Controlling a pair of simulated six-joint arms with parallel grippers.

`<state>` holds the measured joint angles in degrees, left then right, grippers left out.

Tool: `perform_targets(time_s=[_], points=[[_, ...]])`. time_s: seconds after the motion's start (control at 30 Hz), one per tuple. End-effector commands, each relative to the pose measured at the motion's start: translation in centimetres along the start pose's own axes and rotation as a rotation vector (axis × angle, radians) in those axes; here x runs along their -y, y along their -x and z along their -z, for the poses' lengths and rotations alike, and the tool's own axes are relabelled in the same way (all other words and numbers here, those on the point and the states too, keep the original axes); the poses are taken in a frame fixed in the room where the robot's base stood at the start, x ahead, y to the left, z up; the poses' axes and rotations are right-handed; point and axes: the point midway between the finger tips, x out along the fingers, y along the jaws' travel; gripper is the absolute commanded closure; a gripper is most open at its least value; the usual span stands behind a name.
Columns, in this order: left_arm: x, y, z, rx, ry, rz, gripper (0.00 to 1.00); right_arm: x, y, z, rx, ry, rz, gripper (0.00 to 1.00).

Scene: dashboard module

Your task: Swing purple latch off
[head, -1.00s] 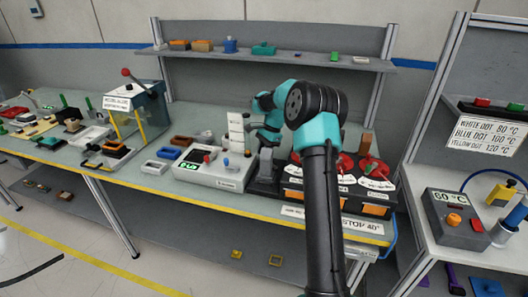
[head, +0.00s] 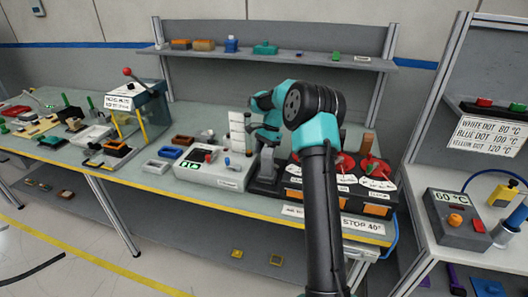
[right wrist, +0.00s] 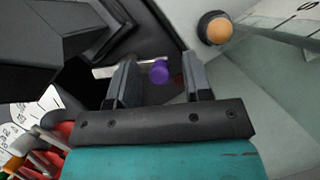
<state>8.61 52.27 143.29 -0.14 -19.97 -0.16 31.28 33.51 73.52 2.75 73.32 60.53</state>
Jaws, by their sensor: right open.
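In the right wrist view a purple round knob (right wrist: 159,72), seemingly the latch's end, shows between the two fingers of my right gripper (right wrist: 160,64). A pale thin bar runs left from the knob, partly behind the left finger. The fingers stand apart with a gap on both sides of the knob, and I see no contact. In the head view my right arm reaches over the bench beside the white console (head: 212,170). The purple latch cannot be made out there. My left gripper is not in view.
An orange knob (right wrist: 215,28) sits beyond the right finger in the wrist view. Red round parts (head: 374,166) on a dark unit stand right of my arm. A white upright block (head: 238,130) is close to its left. A shelf (head: 290,58) runs behind.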

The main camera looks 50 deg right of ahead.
Motion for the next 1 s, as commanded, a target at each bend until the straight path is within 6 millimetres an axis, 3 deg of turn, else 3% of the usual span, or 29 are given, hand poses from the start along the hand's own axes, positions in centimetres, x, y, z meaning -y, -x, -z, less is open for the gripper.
perform_targets(time_s=[0.2,0.37,1.0], points=[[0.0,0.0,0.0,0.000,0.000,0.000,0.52,0.0,0.3,0.0,0.000,0.000,0.001,0.54],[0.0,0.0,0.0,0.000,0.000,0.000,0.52,0.1,1.8,0.0,-0.002,0.000,0.003,0.54],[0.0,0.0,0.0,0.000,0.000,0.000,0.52,0.1,13.2,0.1,-0.002,0.000,0.003,0.54]])
